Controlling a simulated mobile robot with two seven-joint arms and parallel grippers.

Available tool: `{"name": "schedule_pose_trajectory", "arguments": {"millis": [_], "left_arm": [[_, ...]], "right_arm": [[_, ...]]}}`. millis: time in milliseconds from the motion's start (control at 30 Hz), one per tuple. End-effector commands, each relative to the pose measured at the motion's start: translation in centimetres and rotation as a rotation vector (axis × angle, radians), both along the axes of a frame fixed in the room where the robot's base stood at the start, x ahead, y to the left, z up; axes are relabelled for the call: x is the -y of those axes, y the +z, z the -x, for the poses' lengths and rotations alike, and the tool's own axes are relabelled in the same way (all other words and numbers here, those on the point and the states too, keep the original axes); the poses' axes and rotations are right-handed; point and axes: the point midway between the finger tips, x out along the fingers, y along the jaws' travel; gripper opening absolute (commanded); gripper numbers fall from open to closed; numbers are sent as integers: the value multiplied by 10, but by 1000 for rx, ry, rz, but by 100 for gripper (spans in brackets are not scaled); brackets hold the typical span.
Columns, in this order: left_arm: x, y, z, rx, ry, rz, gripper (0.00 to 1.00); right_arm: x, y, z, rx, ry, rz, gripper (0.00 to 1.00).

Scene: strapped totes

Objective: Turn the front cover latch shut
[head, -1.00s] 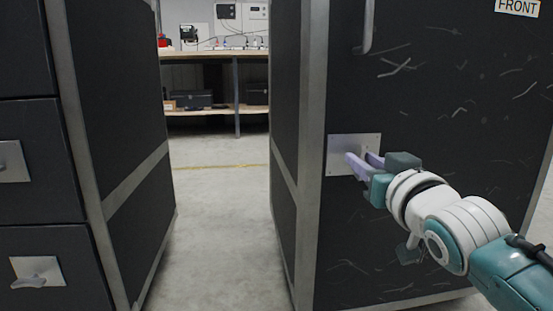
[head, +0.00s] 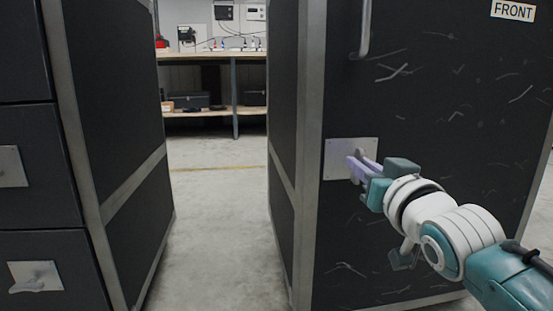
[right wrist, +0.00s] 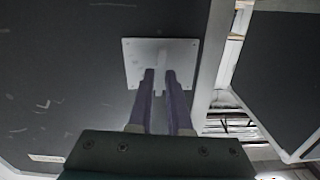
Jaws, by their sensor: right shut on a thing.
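The front cover (head: 450,110) is the dark, scratched panel at the right of the head view, with a "FRONT" label (head: 512,11) at its upper right. Its latch has a pale square plate (head: 336,150) near the panel's left edge; the plate also shows in the right wrist view (right wrist: 188,58). My right gripper (head: 357,163) is at the plate, its two purple fingers shut on the latch handle (right wrist: 160,62). The fingers hide most of the handle, so I cannot tell its exact turn. My left gripper is not in view.
A vertical bar handle (head: 365,28) sits on the panel above the latch. A dark cabinet (head: 105,110) with similar latch plates stands at the left. Bare floor (head: 220,220) lies between, with a workbench (head: 235,58) behind.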

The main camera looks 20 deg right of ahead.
Motion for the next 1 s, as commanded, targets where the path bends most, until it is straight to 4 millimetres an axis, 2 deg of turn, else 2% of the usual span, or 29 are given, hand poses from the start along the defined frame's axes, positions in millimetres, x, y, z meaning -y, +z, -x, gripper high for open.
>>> {"name": "schedule_pose_trajectory", "arguments": {"millis": [500, 1000], "left_arm": [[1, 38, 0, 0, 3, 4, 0], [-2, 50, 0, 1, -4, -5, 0]], "right_arm": [[3, 2, 1, 98, -1, -427, 0], [5, -3, 1, 211, -1, -888, 0]]}}
